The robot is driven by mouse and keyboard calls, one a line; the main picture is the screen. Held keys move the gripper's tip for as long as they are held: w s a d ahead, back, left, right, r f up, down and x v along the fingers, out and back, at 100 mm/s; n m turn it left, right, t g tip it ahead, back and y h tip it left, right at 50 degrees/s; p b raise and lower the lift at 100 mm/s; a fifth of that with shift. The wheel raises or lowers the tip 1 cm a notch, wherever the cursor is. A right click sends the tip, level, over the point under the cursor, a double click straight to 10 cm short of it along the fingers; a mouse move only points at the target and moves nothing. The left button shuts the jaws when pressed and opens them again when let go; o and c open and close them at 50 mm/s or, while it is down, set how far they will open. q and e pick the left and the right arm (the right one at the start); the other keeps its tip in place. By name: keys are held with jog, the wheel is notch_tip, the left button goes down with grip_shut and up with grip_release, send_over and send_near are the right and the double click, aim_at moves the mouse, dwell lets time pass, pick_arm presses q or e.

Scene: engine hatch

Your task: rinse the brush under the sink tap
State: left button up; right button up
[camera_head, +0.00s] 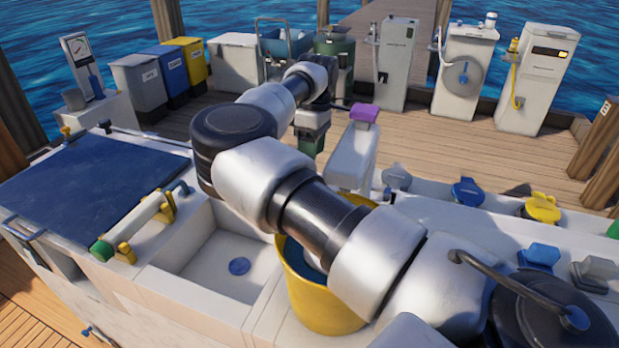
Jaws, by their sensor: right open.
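I cannot pick out the brush with certainty. My right arm crosses the view from the lower right, over the sink's far right side. My right gripper (322,96) is open beyond the counter, partly hidden by its own wrist. My left gripper is out of view.
A yellow bucket (300,299) stands right of the sink, partly under my right arm. A blue hatch panel (90,185) covers the left counter. A white block with a purple top (364,113) stands near my gripper. Bins (138,85) and dispensers (468,72) line the dock's far edge.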

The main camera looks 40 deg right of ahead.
jog(key=f, duration=0.4)
jog(key=a+f, duration=0.1)
jog(key=f, duration=0.1)
jog(key=shift+s+f, duration=0.3)
jog(key=shift+f, duration=0.1)
grip_shut()
